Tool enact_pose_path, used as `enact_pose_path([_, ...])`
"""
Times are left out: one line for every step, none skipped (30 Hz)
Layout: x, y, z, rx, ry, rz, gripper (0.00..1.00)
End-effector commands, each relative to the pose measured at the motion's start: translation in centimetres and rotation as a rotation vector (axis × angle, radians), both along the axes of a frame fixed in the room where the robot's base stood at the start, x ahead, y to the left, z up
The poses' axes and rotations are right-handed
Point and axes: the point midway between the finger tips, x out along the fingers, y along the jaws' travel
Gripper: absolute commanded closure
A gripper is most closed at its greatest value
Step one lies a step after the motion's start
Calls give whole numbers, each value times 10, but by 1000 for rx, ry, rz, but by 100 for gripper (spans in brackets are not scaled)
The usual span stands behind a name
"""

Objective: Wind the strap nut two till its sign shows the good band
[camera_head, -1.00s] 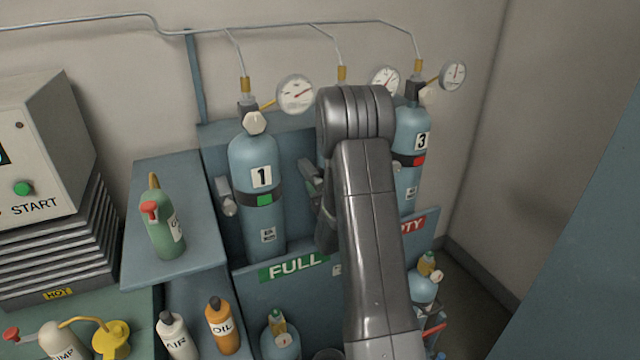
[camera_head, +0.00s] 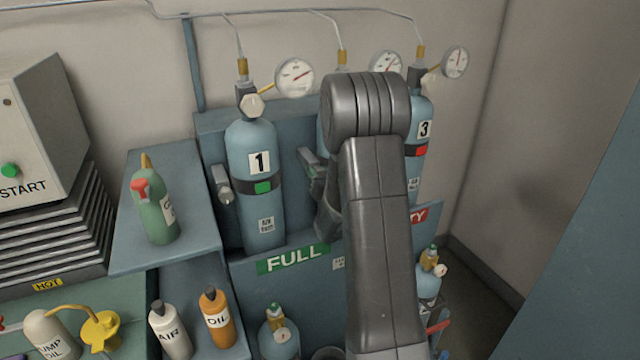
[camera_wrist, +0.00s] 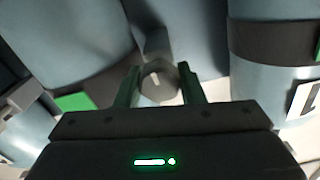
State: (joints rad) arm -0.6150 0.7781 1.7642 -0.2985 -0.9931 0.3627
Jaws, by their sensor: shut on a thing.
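The strap nut two (camera_wrist: 158,84) is a grey knob between cylinders one and two in the wrist view. My gripper (camera_wrist: 159,70) is shut on it, one finger on each side. Cylinder two (camera_wrist: 75,45) is on the left there, with a dark strap and a green patch (camera_wrist: 75,102), apparently its sign, partly cut by my gripper. Its end of the sign is not clearly seen. In the head view my arm hides most of cylinder two, its sign and the nut. Cylinder one (camera_head: 255,215) stands left of my arm, its strap sign (camera_head: 263,188) green.
Cylinder three (camera_head: 415,170) stands right of my arm, its sign (camera_head: 421,150) red. Gauges (camera_head: 295,78) and pipes are above. A green bottle (camera_head: 155,215) stands on the left shelf. An oil bottle (camera_head: 216,320) and an air bottle (camera_head: 170,335) are lower left.

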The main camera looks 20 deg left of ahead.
Motion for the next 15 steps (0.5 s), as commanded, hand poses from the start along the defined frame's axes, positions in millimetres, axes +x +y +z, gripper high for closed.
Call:
enact_pose_path([0, 0, -4, 20, 19, -1, 88])
enact_pose_path([0, 0, -4, 30, 30, -1, 88])
enact_pose_path([0, 0, -3, 41, 45, 0, 88])
enact_pose_path([0, 0, -3, 48, 55, 0, 88])
enact_pose_path([0, 0, -3, 54, 63, 0, 88])
enact_pose_path([0, 0, -2, 60, 70, 0, 88])
enact_pose_path([0, 0, -1, 64, 75, 0, 88])
enact_pose_path([0, 0, -1, 65, 78, 0, 88])
enact_pose_path([0, 0, 0, 67, 80, 0, 88])
enact_pose_path([0, 0, 0, 67, 80, 0, 88])
enact_pose_path([0, 0, 0, 67, 80, 0, 88])
enact_pose_path([0, 0, 0, 67, 80, 0, 88])
enact_pose_path([0, 0, 0, 67, 80, 0, 88])
enact_pose_path([0, 0, 0, 67, 80, 0, 88])
enact_pose_path([0, 0, 0, 67, 80, 0, 88])
